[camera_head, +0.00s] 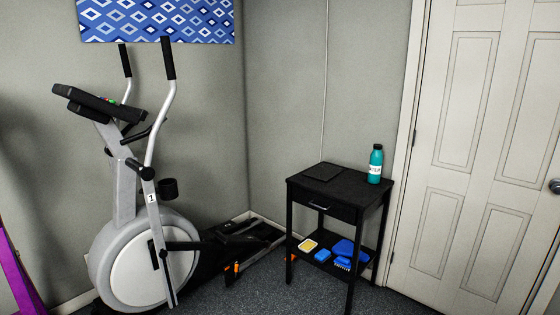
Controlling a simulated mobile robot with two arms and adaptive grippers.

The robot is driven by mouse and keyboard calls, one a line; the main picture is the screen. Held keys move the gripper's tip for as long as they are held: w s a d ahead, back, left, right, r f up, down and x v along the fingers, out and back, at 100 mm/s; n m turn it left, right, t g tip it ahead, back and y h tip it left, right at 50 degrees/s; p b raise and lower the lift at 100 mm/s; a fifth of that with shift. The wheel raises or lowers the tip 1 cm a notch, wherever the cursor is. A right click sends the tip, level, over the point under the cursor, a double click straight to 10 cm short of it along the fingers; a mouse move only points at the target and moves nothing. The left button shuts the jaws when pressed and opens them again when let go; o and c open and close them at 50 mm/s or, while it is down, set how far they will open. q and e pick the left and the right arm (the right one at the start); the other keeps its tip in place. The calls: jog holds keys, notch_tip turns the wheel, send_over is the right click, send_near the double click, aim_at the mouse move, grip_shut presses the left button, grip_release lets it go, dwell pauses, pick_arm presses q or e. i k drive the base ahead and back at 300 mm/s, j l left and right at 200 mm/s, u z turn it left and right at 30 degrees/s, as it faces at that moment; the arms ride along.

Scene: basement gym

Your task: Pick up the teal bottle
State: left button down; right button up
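The teal bottle (375,164) has a black cap and a pale label. It stands upright at the right rear of the top of a small black side table (332,190). Neither of my grippers shows in the head view, so nothing of mine is near the bottle.
A flat dark item (322,172) lies on the tabletop left of the bottle. Blue items (343,248) and a yellow-and-white item (308,244) lie on the lower shelf. An elliptical machine (145,250) stands to the left. A white door (480,150) is at the right. Carpet (395,303) before the door looks clear.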

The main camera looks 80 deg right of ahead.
aim_at(376, 161)
jog(key=z, duration=3.3)
